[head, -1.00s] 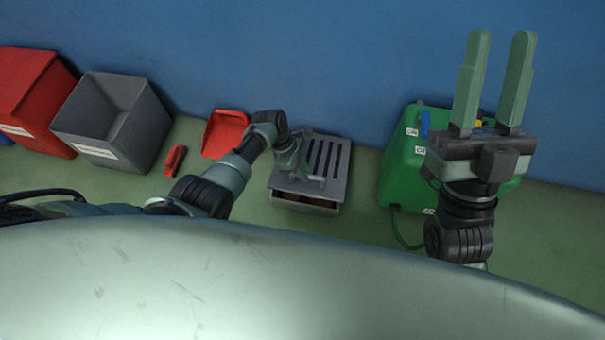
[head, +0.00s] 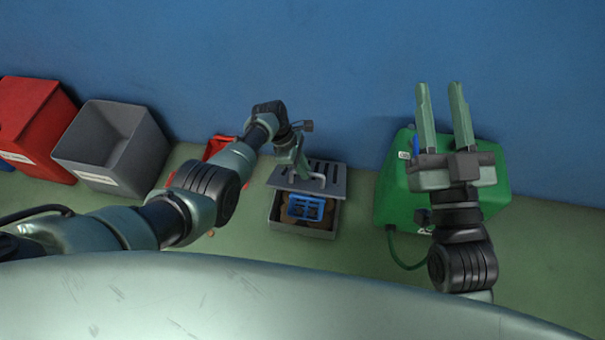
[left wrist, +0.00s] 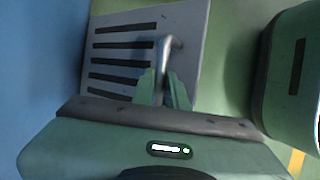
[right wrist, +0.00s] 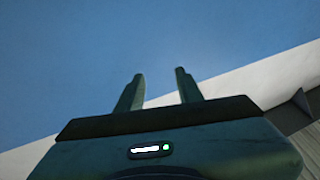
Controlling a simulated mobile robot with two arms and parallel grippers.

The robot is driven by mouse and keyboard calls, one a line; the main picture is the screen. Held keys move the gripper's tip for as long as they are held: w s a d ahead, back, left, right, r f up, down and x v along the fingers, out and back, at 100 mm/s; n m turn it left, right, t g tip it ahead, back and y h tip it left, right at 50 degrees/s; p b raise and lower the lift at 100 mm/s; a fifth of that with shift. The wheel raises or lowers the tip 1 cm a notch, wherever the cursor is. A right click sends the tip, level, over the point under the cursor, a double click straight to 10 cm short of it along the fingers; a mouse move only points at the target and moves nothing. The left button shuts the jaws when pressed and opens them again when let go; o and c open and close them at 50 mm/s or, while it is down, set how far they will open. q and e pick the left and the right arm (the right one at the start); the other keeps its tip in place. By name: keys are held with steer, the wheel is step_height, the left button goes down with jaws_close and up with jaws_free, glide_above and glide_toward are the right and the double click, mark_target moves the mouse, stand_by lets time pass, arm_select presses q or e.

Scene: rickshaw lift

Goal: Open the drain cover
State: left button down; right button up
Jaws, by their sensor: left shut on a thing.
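The grey slotted drain cover (head: 333,185) is raised and set back over a box-like drain (head: 280,222), whose front part is now uncovered. Inside the drain are a blue slatted object (head: 306,207) and brown material. My left gripper (head: 303,173) is shut on the cover's metal handle; in the left wrist view the handle (left wrist: 163,52) runs between the fingers (left wrist: 165,85), with the slotted cover (left wrist: 105,28) beyond. My right gripper (head: 443,92) is open and empty, held high in front of the green machine; its spread fingers also show in the right wrist view (right wrist: 160,90).
A green machine (head: 390,195) with a hose stands to the right of the drain. A red dustpan (head: 214,146), a grey bin (head: 100,140) and a red bin (head: 35,120) stand to the left. The blue wall is close behind.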

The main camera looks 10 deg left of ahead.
arm_select(q)
steer(key=shift+w+a, duration=0.1)
steer(key=shift+w, duration=0.3)
arm_select(e)
steer(key=shift+f, duration=0.1)
arm_select(q)
steer(key=c, duration=1.6)
jaws_free()
steer(key=shift+o, duration=1)
steer(key=shift+f, duration=0.25)
arm_select(e)
steer(key=shift+w, duration=0.25)
arm_select(q)
steer(key=shift+s+r, duration=0.1)
steer(key=shift+r, duration=0.05)
